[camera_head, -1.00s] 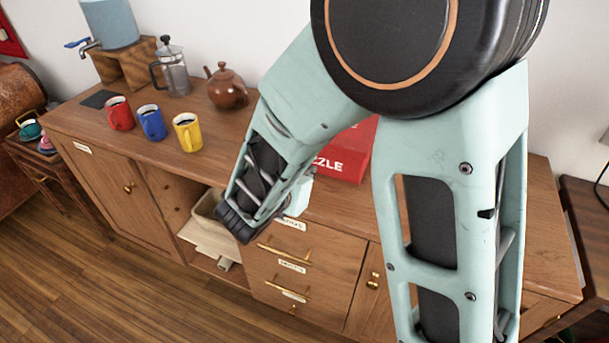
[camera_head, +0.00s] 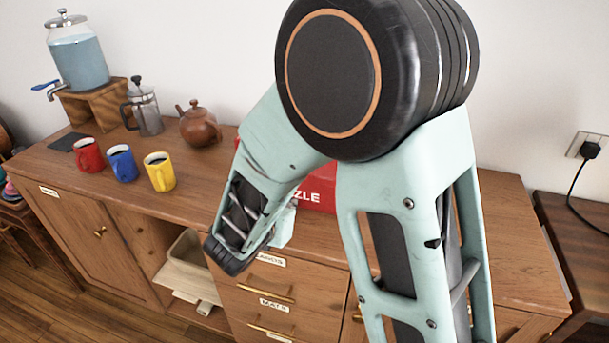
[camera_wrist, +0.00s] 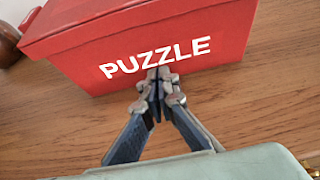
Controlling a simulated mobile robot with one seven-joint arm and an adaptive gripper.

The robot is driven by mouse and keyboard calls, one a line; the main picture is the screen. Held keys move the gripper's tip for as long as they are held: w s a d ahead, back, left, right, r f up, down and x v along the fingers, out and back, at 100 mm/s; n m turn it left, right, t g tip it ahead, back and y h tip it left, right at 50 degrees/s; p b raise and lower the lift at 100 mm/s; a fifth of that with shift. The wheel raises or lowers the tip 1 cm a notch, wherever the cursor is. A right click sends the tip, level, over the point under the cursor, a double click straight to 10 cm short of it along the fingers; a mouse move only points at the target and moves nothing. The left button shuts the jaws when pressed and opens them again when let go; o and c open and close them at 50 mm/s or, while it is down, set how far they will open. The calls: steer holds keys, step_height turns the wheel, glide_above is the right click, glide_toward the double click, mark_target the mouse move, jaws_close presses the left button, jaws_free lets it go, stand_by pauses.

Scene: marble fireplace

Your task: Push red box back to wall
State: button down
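The red box (camera_wrist: 160,45) with white "PUZZLE" lettering sits on the wooden cabinet top and fills the top of the wrist view. In the head view the red box (camera_head: 320,180) is mostly hidden behind my arm. My gripper (camera_wrist: 158,82) is shut, with its fingertips together and nothing between them. The tips are at the lower part of the box's lettered front face; I cannot tell whether they touch it. The pale wall (camera_head: 205,45) rises behind the cabinet. Any gap between box and wall is hidden.
A brown teapot (camera_head: 199,125), French press (camera_head: 146,110), water dispenser (camera_head: 78,60) and red (camera_head: 88,155), blue (camera_head: 122,163) and yellow (camera_head: 160,173) mugs stand left on the cabinet (camera_head: 510,240). Its right end looks clear. A socket (camera_head: 587,146) is on the wall.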

steer(key=shift+w+d+b, duration=0.3)
steer(key=shift+w+d, duration=0.5)
steer(key=shift+w, duration=1.3)
steer(key=shift+w+d+b, duration=0.25)
steer(key=shift+w+d, duration=0.5)
steer(key=shift+w, duration=1.3)
steer(key=shift+w+d+b, duration=0.3)
steer(key=shift+w+d, duration=0.5)
steer(key=shift+w, duration=1.3)
steer(key=shift+s+a+b, duration=0.15)
steer(key=shift+s+a, duration=0.15)
steer(key=shift+s, duration=0.5)
steer(key=shift+s+a+b, duration=0.1)
steer(key=shift+s+a, duration=0.2)
steer(key=shift+s, duration=0.5)
steer(key=shift+s+a+b, duration=0.15)
steer(key=shift+s+a, duration=0.15)
steer(key=shift+s, duration=0.5)
step_height(320, 180, up, 8)
steer(key=p, duration=0.6)
steer(key=shift+r, duration=0.1)
